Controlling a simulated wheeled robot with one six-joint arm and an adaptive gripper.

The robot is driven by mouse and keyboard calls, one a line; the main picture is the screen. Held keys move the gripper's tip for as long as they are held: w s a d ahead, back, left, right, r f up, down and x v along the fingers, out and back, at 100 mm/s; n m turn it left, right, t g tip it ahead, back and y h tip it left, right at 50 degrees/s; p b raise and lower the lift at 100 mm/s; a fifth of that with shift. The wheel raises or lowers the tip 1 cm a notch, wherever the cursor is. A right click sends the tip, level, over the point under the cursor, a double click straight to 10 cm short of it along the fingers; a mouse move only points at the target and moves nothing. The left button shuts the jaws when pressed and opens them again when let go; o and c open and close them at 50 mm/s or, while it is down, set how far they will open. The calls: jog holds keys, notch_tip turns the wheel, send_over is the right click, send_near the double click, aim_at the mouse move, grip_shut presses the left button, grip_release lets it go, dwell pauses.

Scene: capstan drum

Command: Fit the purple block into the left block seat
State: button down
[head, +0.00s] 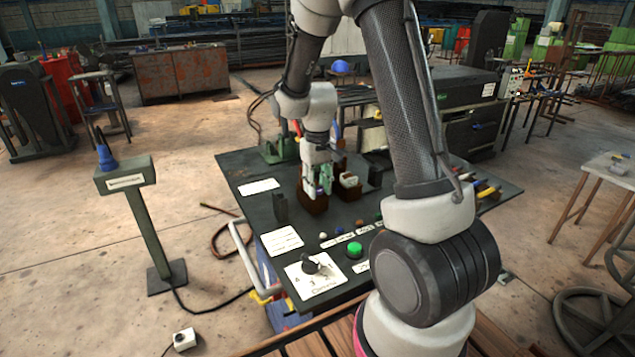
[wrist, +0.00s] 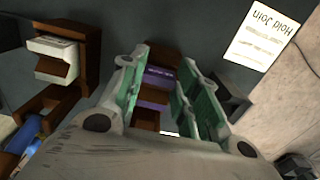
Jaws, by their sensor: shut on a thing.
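The purple block (wrist: 158,76) shows between the green-padded fingers of my gripper (wrist: 158,98) in the wrist view. My gripper is shut on it. In the head view my gripper (head: 318,184) points down at a brown wooden block seat (head: 312,204) on the dark table. In the wrist view brown wood of this seat (wrist: 163,57) shows around the purple block. The fingers hide much of the block and seat, so I cannot tell how deep the block sits. A second brown seat holding a white block (head: 349,181) stands just to the right; this white block shows at left in the wrist view (wrist: 54,48).
Dark upright posts (head: 280,207) stand left of the seat and at the right (head: 375,175). A green button (head: 355,250) and a dial panel (head: 316,276) lie at the table's front. Paper labels (head: 282,241) lie flat on the left side.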

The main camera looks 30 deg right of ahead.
dwell(0.3)
jog(key=c, duration=1)
grip_release()
jog(key=shift+o, duration=0.2)
notch_tip(320, 180, up, 12)
